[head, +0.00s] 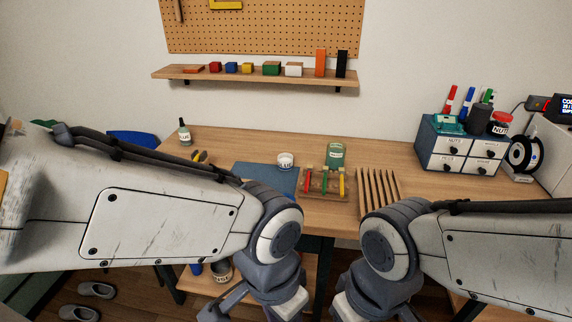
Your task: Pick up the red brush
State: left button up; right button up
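A small wooden rack (322,197) stands on the table in the middle of the head view. It holds upright-leaning tools with red, green and yellow handles. The red-handled one, which looks like the red brush (309,182), is at the rack's left; its bristles are too small to make out. My two arms come in from the left and right and bend down at the bottom, in front of the table. Both grippers are below the picture's edge, so their fingers are hidden.
A slatted wooden rack (378,190) stands close to the right of the tool rack. A blue mat (265,177), white cup (285,160) and green container (335,155) are nearby. A drawer box (462,148) is at right. The table's back middle is clear.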

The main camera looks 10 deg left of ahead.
aim_at(309, 168)
jog(key=k, duration=0.65)
jog(key=z, duration=0.65)
jog(key=i, duration=1.3)
jog(key=u, duration=0.6)
jog(key=i, duration=0.55)
jog(key=u, duration=0.65)
